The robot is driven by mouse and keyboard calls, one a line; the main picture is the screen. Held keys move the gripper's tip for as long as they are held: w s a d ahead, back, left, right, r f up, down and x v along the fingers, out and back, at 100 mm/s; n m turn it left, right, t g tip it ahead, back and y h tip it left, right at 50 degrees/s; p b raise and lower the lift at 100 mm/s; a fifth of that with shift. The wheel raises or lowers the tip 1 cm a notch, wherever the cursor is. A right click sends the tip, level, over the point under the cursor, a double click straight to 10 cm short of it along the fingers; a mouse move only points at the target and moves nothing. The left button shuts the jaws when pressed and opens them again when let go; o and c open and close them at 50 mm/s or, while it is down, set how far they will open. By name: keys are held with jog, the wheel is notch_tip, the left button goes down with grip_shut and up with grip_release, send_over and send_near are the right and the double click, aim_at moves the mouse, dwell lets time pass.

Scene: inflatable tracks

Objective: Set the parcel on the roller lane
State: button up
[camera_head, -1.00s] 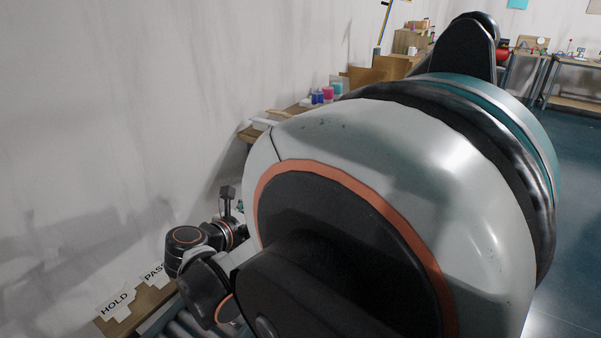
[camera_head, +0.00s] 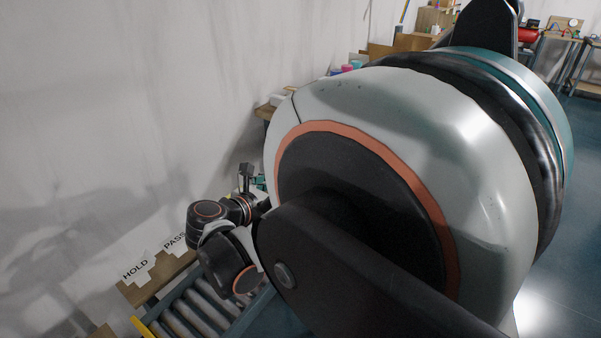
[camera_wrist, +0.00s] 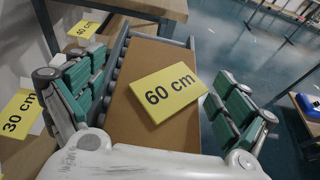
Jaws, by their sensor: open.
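The roller lane (camera_head: 193,316) shows at the lower left in the head view, with grey rollers between blue-grey rails. In the wrist view, a brown box-like surface (camera_wrist: 135,112), apparently the parcel, lies between blue-grey rails, with dark rollers along its left side. A yellow "60 cm" card (camera_wrist: 166,92) covers part of its top. My gripper (camera_wrist: 160,70) is open, its green-padded fingers spread left and right of the brown surface. No clear contact shows. In the head view my arm hides the fingers and the parcel.
"HOLD" (camera_head: 135,269) and "PASS" (camera_head: 174,241) signs stand on a wooden ledge beside the lane, near the wall. Yellow "30 cm" (camera_wrist: 19,114) and "40 cm" (camera_wrist: 83,30) cards lie left of the lane. Open blue floor (camera_wrist: 250,60) lies to the right.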

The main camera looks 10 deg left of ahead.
jog(key=v, duration=1.2)
jog(key=shift+d+r, duration=0.1)
dwell(1.0)
